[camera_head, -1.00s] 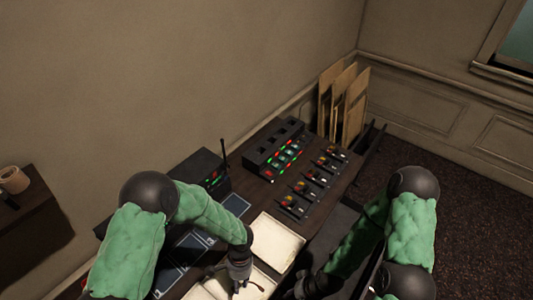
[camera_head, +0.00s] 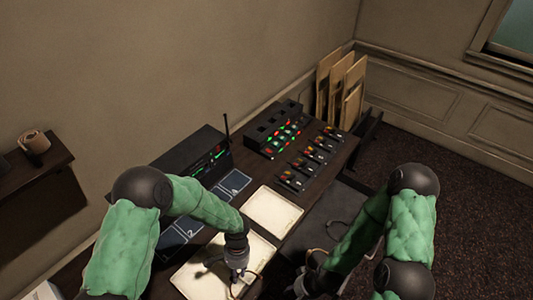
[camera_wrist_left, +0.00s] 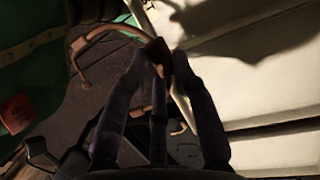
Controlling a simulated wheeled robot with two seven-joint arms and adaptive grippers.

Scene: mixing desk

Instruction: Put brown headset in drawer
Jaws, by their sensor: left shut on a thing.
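My left gripper (camera_head: 236,284) is over the nearer pale pad on the desk. In the left wrist view, its fingers (camera_wrist_left: 160,65) are shut on a brown headset (camera_wrist_left: 95,38), whose thin curved band sticks out to the left of the fingertips. In the head view, only a thin curve of the headset (camera_head: 252,275) shows beside the fingers. My right gripper (camera_head: 308,272) is low at the desk's front side, dark and partly hidden, so its jaws are unclear. A dark recess or surface (camera_head: 322,205) lies along the desk's front; I cannot tell whether it is the drawer.
Pale pads (camera_head: 272,208) lie on the desk. A mixer with lit buttons (camera_head: 275,130), slider modules (camera_head: 312,155) and a black radio box with antenna (camera_head: 195,158) stand behind. Boards (camera_head: 340,85) lean on the wall. A shelf (camera_head: 35,175) is at left.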

